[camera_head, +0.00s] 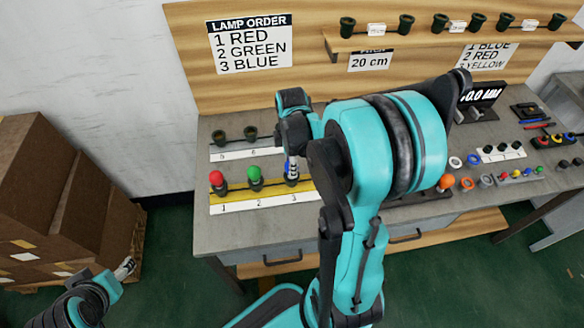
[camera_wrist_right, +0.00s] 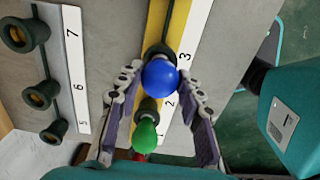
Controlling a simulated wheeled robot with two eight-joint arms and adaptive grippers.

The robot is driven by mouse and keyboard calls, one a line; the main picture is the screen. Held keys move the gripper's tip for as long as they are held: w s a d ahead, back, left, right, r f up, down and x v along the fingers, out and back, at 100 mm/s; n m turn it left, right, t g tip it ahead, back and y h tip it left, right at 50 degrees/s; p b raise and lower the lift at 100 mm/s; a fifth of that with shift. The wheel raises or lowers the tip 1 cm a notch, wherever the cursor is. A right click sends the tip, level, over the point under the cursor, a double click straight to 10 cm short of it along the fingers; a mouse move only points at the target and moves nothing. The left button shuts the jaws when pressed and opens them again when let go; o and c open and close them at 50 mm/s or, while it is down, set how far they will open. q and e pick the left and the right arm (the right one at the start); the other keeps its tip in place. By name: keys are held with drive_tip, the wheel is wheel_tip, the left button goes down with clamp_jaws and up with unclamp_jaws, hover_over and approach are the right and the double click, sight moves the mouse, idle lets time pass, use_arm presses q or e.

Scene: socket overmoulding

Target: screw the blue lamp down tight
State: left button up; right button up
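The blue lamp (camera_wrist_right: 160,74) stands in the socket at position 3 of the yellow-edged strip (camera_head: 236,207). In the right wrist view my right gripper (camera_wrist_right: 160,78) has one fingertip on each side of the lamp, and both seem to touch it. Its socket is mostly hidden under the bulb, so I cannot tell how deep it sits. In the head view my right gripper (camera_head: 291,170) points down over position 3 and hides most of the lamp. My left gripper (camera_head: 124,268) is at the lower left, away from the bench; its fingers are too small to read.
A green lamp (camera_head: 254,174) and a red lamp (camera_head: 217,179) stand beside it at positions 2 and 1. Behind is a white strip with empty sockets (camera_head: 221,138). Loose rings and small parts lie on the right of the bench. Cardboard boxes (camera_head: 62,200) stand at left.

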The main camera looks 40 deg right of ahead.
drive_tip(key=shift+m, duration=2.3)
drive_tip(key=shift+c, duration=0.5)
drive_tip(key=m, duration=0.4)
drive_tip(key=shift+f+m, duration=0.1)
drive_tip(key=shift+m, duration=0.2)
drive_tip(key=shift+m, duration=0.8)
drive_tip(key=m, duration=0.3)
